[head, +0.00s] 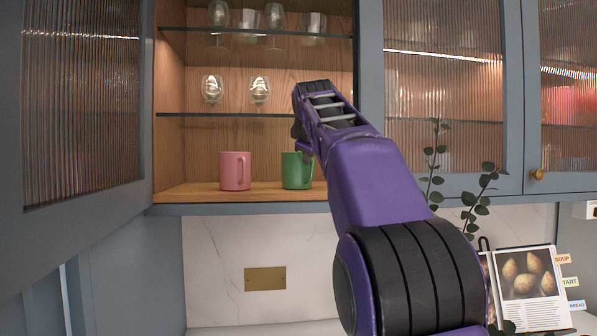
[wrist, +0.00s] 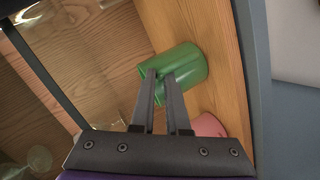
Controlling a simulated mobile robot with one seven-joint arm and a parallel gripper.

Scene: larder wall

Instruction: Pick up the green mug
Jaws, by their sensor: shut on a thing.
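The green mug (head: 292,172) stands upright on the wooden bottom shelf (head: 205,193) of the open cabinet. My gripper is at its upper right side in the head view, where my arm hides part of the mug and the fingertips do not show clearly. In the wrist view the two dark fingers of my gripper (wrist: 159,75) are close together at the near side of the green mug (wrist: 188,66), shut on a thin part of it. I cannot tell whether this part is the handle or the wall.
A pink mug (head: 235,171) stands left of the green mug; it also shows in the wrist view (wrist: 208,125). A glass shelf (head: 185,115) with upturned glasses (head: 260,91) is above. An open door (head: 80,100) is at left, a closed door (head: 440,100) at right.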

